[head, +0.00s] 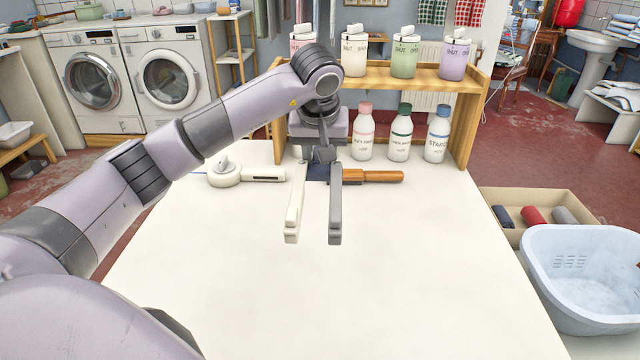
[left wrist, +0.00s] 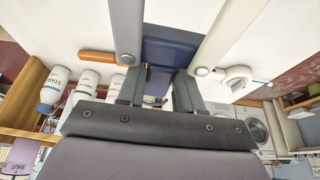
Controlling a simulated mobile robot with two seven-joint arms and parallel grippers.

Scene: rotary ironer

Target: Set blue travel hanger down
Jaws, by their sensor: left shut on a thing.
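The blue travel hanger has a dark blue middle (head: 318,172), which also shows in the left wrist view (left wrist: 168,48). Two straight arms, one cream (head: 295,205) and one grey (head: 335,205), extend from it towards me, side by side with a gap between. My left gripper (head: 319,157) points down over the far part of the white table (head: 320,290) and is shut on the blue middle. In the left wrist view its dark fingers (left wrist: 157,88) stand either side of the blue part. I cannot tell whether the hanger touches the table. My right gripper is not in view.
A white round device (head: 224,176) lies left of the hanger, and a wooden-handled tool (head: 380,176) lies close on its right. Behind stands a wooden rack (head: 466,120) with several bottles (head: 399,134). A blue basket (head: 590,320) is at the right. The table's near part is clear.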

